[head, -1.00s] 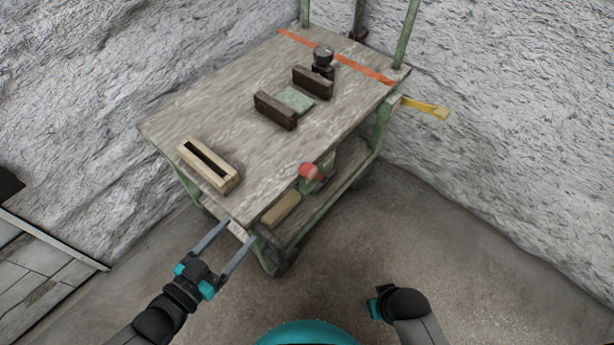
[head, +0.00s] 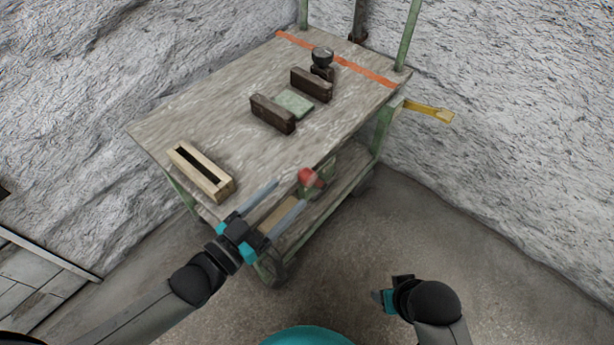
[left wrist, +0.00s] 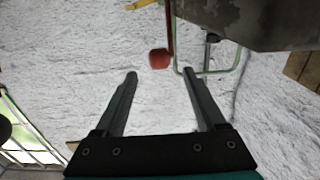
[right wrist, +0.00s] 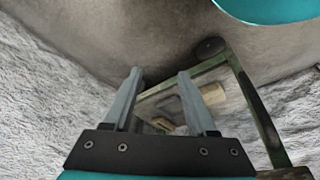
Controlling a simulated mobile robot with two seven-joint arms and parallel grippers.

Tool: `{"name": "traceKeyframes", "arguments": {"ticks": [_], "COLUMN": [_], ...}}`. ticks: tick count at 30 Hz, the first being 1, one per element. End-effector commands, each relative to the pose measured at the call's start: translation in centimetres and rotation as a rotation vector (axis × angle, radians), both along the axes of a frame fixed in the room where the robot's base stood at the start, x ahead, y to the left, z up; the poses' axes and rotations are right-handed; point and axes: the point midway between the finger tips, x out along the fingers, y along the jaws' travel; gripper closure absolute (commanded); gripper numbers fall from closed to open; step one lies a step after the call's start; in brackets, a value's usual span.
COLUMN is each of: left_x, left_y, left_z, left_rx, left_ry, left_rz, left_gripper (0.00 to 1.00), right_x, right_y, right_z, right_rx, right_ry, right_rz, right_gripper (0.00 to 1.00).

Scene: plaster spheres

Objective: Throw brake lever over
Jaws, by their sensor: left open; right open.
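A lever with a red knob (head: 309,177) stands at the near long side of the cart, just below the top's edge. In the left wrist view the red knob (left wrist: 159,58) and its red stem (left wrist: 169,25) show ahead of the fingers. My left gripper (head: 292,193) is open and empty, its fingertips pointing at the knob and just short of it. In the left wrist view the knob lies between the lines of the two fingers (left wrist: 160,73). My right gripper (head: 381,298) is low, in front of the cart; its open, empty fingers show in the right wrist view (right wrist: 159,73).
The cart top (head: 225,115) carries a slotted wooden block (head: 200,172), two dark blocks (head: 272,114) (head: 311,85), a green pad (head: 295,104) and a dark round-topped object (head: 322,58). A yellow handle (head: 430,112) sticks out at the right corner. Floor (head: 470,260) right is clear.

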Motion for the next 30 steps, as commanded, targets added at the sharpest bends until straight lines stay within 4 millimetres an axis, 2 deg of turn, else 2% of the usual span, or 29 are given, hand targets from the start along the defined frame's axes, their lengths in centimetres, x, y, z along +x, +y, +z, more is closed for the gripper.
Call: {"name": "traceKeyframes", "arguments": {"ticks": [9, 15, 29, 30], "left_x": [4.0, 5.5, 6.2, 6.2], "left_y": [-2.9, -4.0, -4.5, -4.5], "left_z": [-0.1, -0.1, 0.0, 0.0], "left_rx": [-0.004, -0.001, 0.001, 0.001], "left_ry": [-0.003, 0.0, 0.001, 0.001], "left_rz": [0.0, 0.0, 0.0, 0.0], "left_gripper": [0.28, 0.28, 0.28, 0.31], "right_x": [0.7, 0.8, 0.8, 0.8], "right_y": [0.1, 0.1, 0.1, 0.1], "right_z": [3.2, 4.8, 5.6, 5.6], "right_rx": [0.007, 0.009, 0.011, 0.011], "right_ry": [-0.051, -0.071, -0.08, -0.08], "right_rz": [-0.002, -0.003, -0.002, -0.002], "right_gripper": [0.43, 0.43, 0.43, 0.43]}}
